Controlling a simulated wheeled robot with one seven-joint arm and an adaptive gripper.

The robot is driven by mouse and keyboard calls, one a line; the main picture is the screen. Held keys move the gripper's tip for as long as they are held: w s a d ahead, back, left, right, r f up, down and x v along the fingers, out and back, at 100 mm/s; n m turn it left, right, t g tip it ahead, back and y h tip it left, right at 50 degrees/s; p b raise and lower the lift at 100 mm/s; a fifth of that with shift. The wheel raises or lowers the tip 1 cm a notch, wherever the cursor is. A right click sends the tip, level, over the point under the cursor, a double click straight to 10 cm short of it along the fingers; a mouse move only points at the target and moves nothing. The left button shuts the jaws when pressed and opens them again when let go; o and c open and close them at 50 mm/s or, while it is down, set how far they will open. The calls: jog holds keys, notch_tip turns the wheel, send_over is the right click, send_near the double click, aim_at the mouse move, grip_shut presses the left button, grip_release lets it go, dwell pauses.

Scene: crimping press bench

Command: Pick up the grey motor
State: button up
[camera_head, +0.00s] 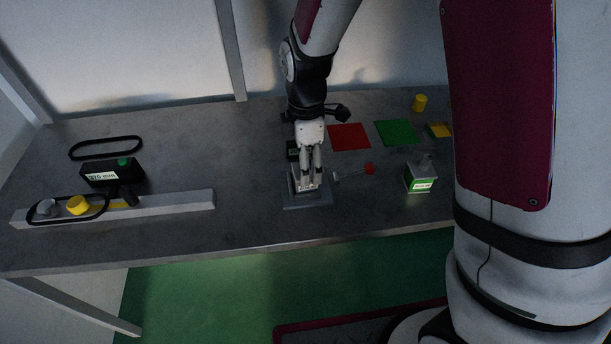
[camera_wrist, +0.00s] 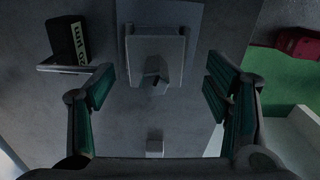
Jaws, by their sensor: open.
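A grey block-shaped unit (camera_head: 306,182) on a flat grey base plate (camera_head: 308,203) stands near the front middle of the bench; I take it as the grey motor, though its identity is not certain. It also shows in the wrist view (camera_wrist: 155,48), with a dark recess on its near face. My gripper (camera_head: 312,180) points down directly over it and covers part of it in the head view. In the wrist view my gripper (camera_wrist: 158,92) is open, its green-padded fingers apart to left and right. I see no clear contact with the unit.
A dark display box (camera_wrist: 68,38) stands close beside the left finger. A red-knobbed lever (camera_head: 369,168) and a green-labelled box (camera_head: 420,180) lie to the right. Red (camera_head: 349,136) and green (camera_head: 394,132) mats lie behind. A belt rig (camera_head: 165,205) is at left; the bench's front edge is near.

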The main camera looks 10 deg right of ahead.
jog(key=shift+w+f+p, duration=0.15)
jog(key=shift+f+p, duration=0.1)
jog(key=shift+f, duration=1.05)
jog(key=shift+w+f+p, duration=0.1)
jog(key=shift+f+p, duration=0.1)
jog(key=shift+f, duration=1.1)
grip_shut()
